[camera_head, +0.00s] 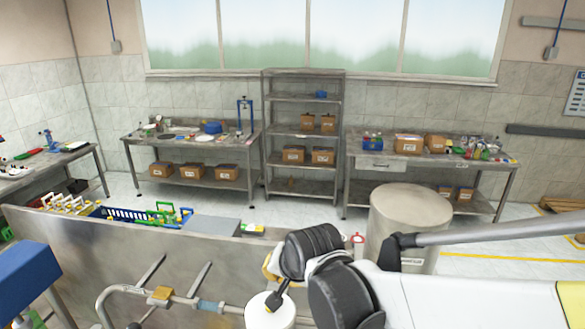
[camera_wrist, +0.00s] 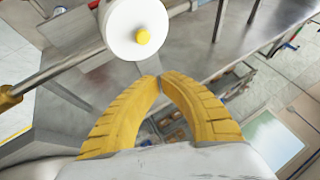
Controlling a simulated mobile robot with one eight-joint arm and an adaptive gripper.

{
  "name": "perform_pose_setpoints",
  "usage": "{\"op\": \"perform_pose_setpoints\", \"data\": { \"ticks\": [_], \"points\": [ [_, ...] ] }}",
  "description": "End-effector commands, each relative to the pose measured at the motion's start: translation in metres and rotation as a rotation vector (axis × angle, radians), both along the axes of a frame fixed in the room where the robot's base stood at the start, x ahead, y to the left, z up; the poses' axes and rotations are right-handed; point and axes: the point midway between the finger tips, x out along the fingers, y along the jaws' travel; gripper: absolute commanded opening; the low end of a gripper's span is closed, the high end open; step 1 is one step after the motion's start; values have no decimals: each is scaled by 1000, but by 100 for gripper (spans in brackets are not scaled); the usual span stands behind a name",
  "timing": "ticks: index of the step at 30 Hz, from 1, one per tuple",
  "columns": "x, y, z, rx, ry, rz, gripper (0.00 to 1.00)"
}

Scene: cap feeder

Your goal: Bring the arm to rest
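My gripper (camera_wrist: 160,78) shows in the wrist view with its two yellow fingers curved together, their tips meeting or nearly so. I see nothing held between them. In the head view my white and black arm reaches in from the right. Only a bit of yellow of my gripper (camera_head: 269,266) shows there beside the black joint; its fingertips are hidden. A white round part with a yellow centre (camera_wrist: 126,24) is close to the fingertips in the wrist view, apart from them in the picture. A white cylinder (camera_head: 262,318) stands below the arm in the head view.
A metal counter wall (camera_head: 150,262) with a pipe (camera_head: 123,290) runs across the front left. A large grey drum (camera_head: 405,208) stands behind my arm. Workbenches and a shelf rack (camera_head: 303,133) line the back wall, with open floor before them.

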Motion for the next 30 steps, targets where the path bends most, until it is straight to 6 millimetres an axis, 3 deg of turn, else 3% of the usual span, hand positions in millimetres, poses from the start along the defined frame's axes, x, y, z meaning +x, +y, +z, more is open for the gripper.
{"op": "perform_pose_setpoints", "data": {
  "ticks": [1, 6, 12, 21, 30],
  "points": [
    [-8, -23, 9, -24, -9, 0, 0],
    [-50, -104, 36, -141, -44, 32, 0],
    [-106, -176, 45, -271, -64, 74, 0],
    [-172, -232, 34, -409, -65, 123, 0],
    [-170, -231, -52, -410, -67, 129, 0]
  ]
}}
